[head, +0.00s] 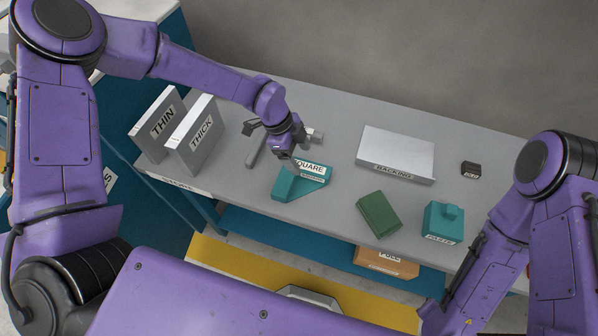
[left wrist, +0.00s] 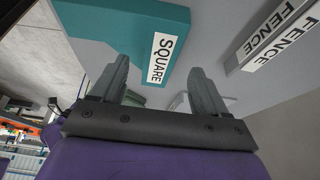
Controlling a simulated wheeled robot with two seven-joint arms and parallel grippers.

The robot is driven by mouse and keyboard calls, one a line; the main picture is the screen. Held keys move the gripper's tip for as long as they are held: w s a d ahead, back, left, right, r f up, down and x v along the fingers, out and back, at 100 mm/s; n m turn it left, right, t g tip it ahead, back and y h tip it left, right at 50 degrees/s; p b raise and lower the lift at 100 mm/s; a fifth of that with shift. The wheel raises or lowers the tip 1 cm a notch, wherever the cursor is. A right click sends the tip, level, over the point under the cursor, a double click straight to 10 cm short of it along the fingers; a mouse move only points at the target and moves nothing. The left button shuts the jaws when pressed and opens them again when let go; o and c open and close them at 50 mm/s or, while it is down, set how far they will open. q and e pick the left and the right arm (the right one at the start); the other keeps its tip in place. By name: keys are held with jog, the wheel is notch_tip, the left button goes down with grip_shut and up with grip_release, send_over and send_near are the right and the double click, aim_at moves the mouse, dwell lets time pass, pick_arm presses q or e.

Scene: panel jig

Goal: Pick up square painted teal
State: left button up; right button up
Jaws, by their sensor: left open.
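The teal square (head: 288,186) lies on the grey table near its front edge, left of the middle. It has a flat L-like shape and a white label reading SQUARE. In the left wrist view the teal square (left wrist: 105,28) shows beyond the fingertips, with its label upright along its edge. My left gripper (head: 290,153) is just above and behind the square in the head view, partly covering its far side. In the left wrist view its two fingers (left wrist: 158,82) are spread apart with nothing between them. My right arm is at the right; its gripper is out of view.
Grey THIN (head: 160,125) and THICK (head: 196,135) panels stand at the left. A grey BACKING block (head: 396,150), a green block (head: 379,213), a teal block with a knob (head: 442,222) and a small black block (head: 471,169) are rightward. A FENCE-labelled piece (left wrist: 268,35) lies near the square.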

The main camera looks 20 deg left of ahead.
aim_at(307, 166)
pick_arm(q)
jog(key=p+x, duration=0.1)
jog(key=x, duration=0.3)
jog(key=shift+d+f, duration=0.15)
jog(key=shift+d, duration=0.1)
grip_shut()
